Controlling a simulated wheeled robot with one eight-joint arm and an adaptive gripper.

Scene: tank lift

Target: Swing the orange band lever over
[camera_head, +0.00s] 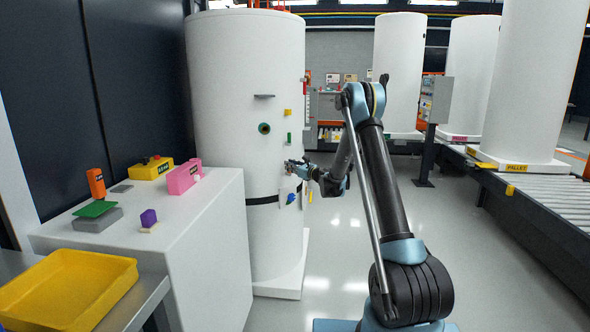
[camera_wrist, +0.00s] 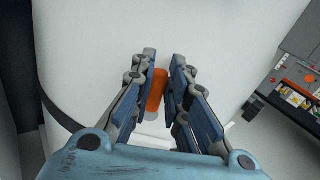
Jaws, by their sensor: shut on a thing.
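The orange band lever (camera_wrist: 154,95) shows between my fingers in the wrist view, against the white wall of a tall tank (camera_head: 235,100). My gripper (camera_wrist: 165,68) is shut on the lever. In the head view my gripper (camera_head: 290,165) is at the right side of the tank, just above the height of a black band (camera_head: 262,200) around it. The lever is mostly hidden by the gripper in the head view. A pale grey part shows just below the lever in the wrist view.
Small coloured fittings, among them a green ring (camera_head: 264,128), stick out of the tank near my gripper. A white cabinet (camera_head: 200,235) with coloured objects and a yellow tray (camera_head: 75,285) stand left. Clear floor lies right of the tank, before a roller conveyor (camera_head: 540,200).

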